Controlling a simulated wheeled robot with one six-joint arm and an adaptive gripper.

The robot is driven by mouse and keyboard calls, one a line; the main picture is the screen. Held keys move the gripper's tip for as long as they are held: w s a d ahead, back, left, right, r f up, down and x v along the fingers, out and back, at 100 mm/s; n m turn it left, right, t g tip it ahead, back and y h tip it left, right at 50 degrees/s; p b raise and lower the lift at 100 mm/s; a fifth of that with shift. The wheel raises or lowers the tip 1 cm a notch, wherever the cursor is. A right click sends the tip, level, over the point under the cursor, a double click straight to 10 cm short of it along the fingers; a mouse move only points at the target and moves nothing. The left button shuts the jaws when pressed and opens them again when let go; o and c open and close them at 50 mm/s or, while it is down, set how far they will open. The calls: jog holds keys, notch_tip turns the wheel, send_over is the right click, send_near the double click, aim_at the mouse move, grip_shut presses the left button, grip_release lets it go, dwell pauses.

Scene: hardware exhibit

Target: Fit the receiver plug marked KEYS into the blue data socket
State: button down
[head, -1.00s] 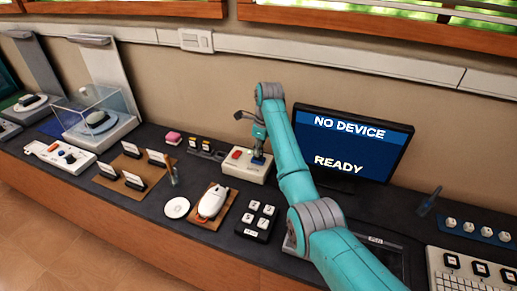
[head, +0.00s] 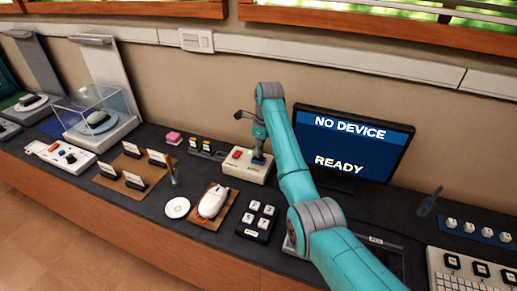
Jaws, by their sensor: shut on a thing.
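My gripper (head: 258,150) is small in the head view and points down over the right part of a cream box (head: 238,171) with a red part on its left. A blue patch (head: 258,160) shows on the box directly under my fingertips; this looks like the blue data socket. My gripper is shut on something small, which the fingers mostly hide. I cannot read a KEYS mark on it, nor tell whether it is in the socket or just above. Two small plugs with pale labels (head: 199,146) stand in a dark holder left of the box. The monitor (head: 350,143) reads NO DEVICE and READY.
A white mouse (head: 212,203) on a brown board, a round white disc (head: 177,208) and a dark keypad (head: 259,220) stand in front of the box. A pink block (head: 173,138) lies behind left. A keyboard (head: 468,275) lies at the right. My arm crosses before the monitor.

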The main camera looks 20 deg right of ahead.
jog(key=shift+f, duration=1)
dwell(1.1)
jog(key=c, duration=0.6)
grip_release()
jog(key=shift+r, duration=0.15)
jog(key=shift+r, duration=3.35)
